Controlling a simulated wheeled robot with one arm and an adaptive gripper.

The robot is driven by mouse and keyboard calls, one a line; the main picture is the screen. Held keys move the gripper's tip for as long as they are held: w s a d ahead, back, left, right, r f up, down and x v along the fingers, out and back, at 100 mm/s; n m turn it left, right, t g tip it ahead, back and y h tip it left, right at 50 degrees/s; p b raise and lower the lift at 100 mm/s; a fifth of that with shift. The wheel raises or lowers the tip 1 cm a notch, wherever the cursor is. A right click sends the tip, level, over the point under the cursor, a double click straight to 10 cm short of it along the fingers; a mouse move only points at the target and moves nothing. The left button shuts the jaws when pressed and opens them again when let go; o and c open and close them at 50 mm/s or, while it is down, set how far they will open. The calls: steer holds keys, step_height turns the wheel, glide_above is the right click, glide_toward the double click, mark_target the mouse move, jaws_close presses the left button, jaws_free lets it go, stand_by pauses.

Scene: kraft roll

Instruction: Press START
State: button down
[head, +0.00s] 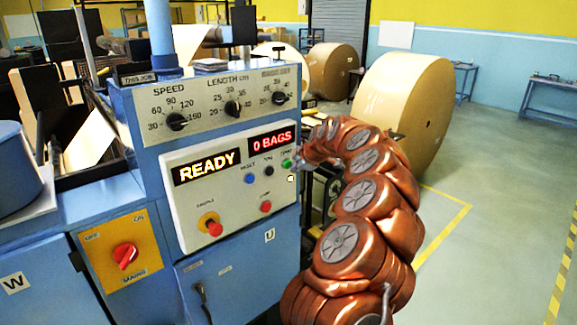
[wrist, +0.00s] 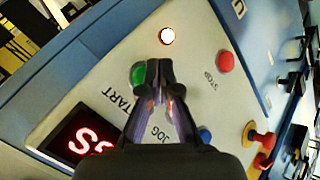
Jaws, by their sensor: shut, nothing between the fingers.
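The green START button (head: 286,163) is at the right end of a button row on the white panel (head: 184,217). In the wrist view the START button (wrist: 138,74) shows just left of my fingertips, its right edge partly covered by a finger. My gripper (wrist: 153,68) is shut and empty, its tips in front of the panel beside the button. I cannot tell whether they touch the panel. In the head view the copper arm reaches the panel's right edge, and the gripper is hardly visible there. The display (head: 207,167) reads READY, and the counter (head: 270,139) reads 0 BAGS.
A lit white lamp (wrist: 167,36) and a red STOP button (wrist: 226,62) are near my fingertips. A blue RESET button (head: 248,178), a black JOG button (head: 268,170) and a red mushroom button (head: 213,227) share the panel. Large kraft rolls (head: 400,108) stand behind the arm.

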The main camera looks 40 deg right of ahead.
steer(key=shift+w+f, duration=0.1)
stand_by(0.5)
steer(key=shift+w+b, duration=0.3)
steer(key=shift+b, duration=0.05)
